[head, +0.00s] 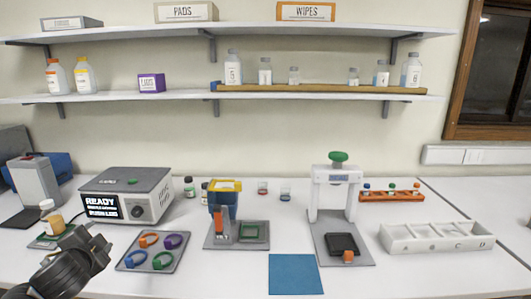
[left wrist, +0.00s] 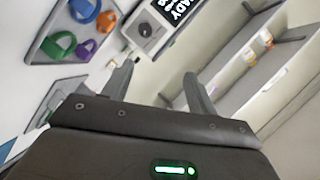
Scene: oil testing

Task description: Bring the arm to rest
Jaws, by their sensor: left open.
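My left gripper (head: 92,243) is at the lower left of the head view, above the front left of the white bench. In the left wrist view its two fingers (left wrist: 158,92) stand apart with nothing between them. In the head view the gripper is just left of the grey tray (head: 122,264) of coloured rings and in front of an amber-filled bottle (head: 52,220). My right gripper is not in view.
A tester box (head: 127,192) reading READY stands behind the ring tray. A blue-and-yellow device (head: 224,200), a white press (head: 334,178), a blue mat (head: 296,275) and a white compartment tray (head: 437,238) stand further right. Shelves (head: 150,97) line the wall. The front right bench is clear.

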